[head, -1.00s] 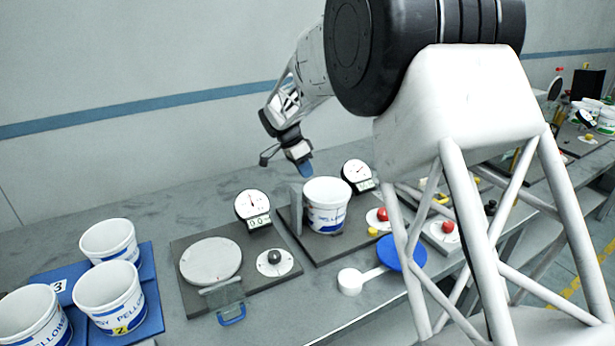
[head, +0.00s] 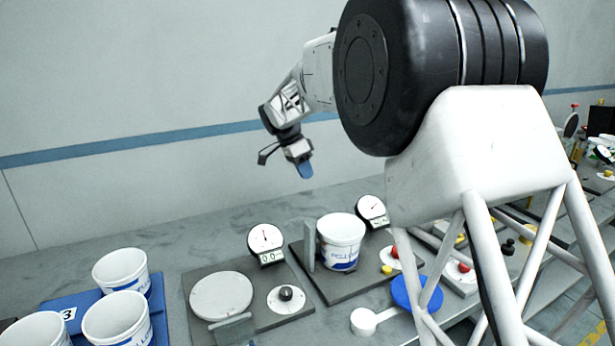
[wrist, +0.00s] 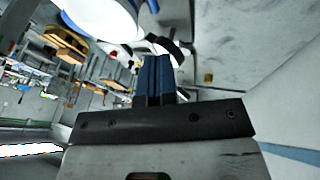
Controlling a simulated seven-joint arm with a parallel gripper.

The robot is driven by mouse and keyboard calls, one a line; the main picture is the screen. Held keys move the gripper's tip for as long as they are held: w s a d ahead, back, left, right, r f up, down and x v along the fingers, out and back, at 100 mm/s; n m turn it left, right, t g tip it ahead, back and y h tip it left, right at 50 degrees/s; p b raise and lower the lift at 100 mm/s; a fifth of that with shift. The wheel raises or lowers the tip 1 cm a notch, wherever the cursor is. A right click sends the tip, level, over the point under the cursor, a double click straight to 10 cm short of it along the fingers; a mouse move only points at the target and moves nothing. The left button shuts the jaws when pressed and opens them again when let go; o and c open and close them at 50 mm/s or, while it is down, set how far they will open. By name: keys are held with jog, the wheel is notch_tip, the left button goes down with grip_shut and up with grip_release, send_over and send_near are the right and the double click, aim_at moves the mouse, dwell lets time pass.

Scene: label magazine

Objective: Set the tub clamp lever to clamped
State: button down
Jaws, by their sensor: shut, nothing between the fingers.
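My gripper (head: 305,168) hangs in the air above and behind the tub station, its blue fingers pointing down and empty. In the wrist view the blue fingers (wrist: 153,75) are together. A white tub with blue print (head: 341,240) stands upright on a dark base plate (head: 345,285), beside an upright grey plate (head: 308,245). A blue disc (head: 416,291) with a white arm and round white end (head: 363,321) lies at that plate's front. I cannot tell which part is the clamp lever, nor its setting. My arm's frame hides part of the station's right side.
A dial gauge (head: 372,210) stands behind the tub, and red (head: 395,252) and yellow buttons sit to its right. At left are a scale plate (head: 221,295), a second gauge (head: 265,243), a black knob (head: 286,293) and several white tubs (head: 121,270) on blue mats.

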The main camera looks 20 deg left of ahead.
jog(key=c, duration=1.5)
grip_release()
jog(key=shift+d+f, duration=0.1)
jog(key=shift+f, duration=0.05)
jog(key=shift+o, duration=0.8)
jog(key=w+d+f+g+y, duration=0.1)
jog(key=d+f+g+y, duration=0.1)
jog(key=f, duration=0.4)
jog(key=shift+d+n+g, duration=0.3)
jog(key=shift+d+g, duration=0.3)
jog(key=shift+d, duration=0.65)
jog(key=shift+f, duration=0.2)
jog(key=shift+x, duration=3.75)
jog(key=shift+s, duration=0.1)
jog(key=shift+c, duration=0.3)
grip_shut()
